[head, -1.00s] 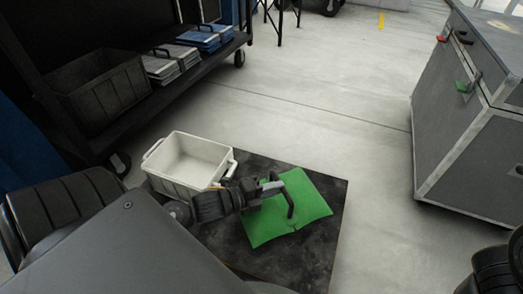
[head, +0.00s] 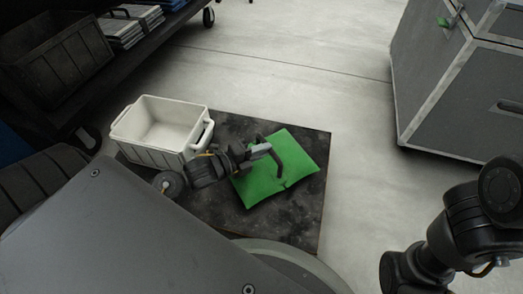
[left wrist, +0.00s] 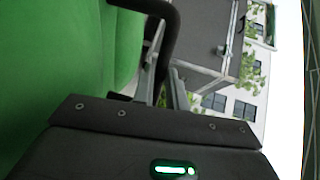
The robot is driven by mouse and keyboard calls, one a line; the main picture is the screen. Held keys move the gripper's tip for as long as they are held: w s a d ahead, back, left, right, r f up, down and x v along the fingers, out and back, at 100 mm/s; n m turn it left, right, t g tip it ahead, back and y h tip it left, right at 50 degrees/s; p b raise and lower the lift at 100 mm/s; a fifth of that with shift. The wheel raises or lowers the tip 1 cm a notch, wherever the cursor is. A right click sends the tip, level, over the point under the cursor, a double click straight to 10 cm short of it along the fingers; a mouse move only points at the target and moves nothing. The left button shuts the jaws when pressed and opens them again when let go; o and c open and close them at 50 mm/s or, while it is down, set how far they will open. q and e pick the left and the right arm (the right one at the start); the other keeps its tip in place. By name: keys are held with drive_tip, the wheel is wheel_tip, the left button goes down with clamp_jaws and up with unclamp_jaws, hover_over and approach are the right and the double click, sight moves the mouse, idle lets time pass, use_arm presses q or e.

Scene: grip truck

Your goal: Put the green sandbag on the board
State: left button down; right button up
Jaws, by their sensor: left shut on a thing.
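The green sandbag (head: 262,180) with its black handle (head: 283,158) is over the right part of the dark board (head: 300,222) in the head view. Whether it rests fully on the board I cannot tell. My left gripper (head: 262,150) is shut on the handle. In the left wrist view, my left gripper's fingers (left wrist: 165,80) are at the dark handle (left wrist: 158,12), and the green sandbag (left wrist: 60,60) fills the left side. Only my right arm shows at the lower right of the head view; its fingers are not visible.
A white bin (head: 160,128) stands at the board's left side. A dark cart (head: 100,75) with a crate (head: 60,65) is at the upper left. A large grey case (head: 450,90) stands at the right. Pale floor (head: 290,70) is clear between them.

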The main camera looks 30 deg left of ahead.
use_arm(q)
drive_tip(key=shift+r, duration=0.3)
drive_tip(key=shift+f, duration=0.15)
drive_tip(key=c, duration=1.7)
unclamp_jaws()
drive_tip(key=shift+f, duration=0.25)
drive_tip(key=o, duration=0.3)
drive_tip(key=shift+r, duration=0.1)
drive_tip(key=shift+s+a+r+p, duration=0.1)
drive_tip(key=shift+s+r+p, duration=0.05)
drive_tip(key=shift+s+p, duration=0.15)
drive_tip(key=p+v, duration=0.4)
drive_tip(key=v, duration=0.7)
drive_tip(key=shift+s+p, duration=0.2)
drive_tip(key=shift+p, duration=0.2)
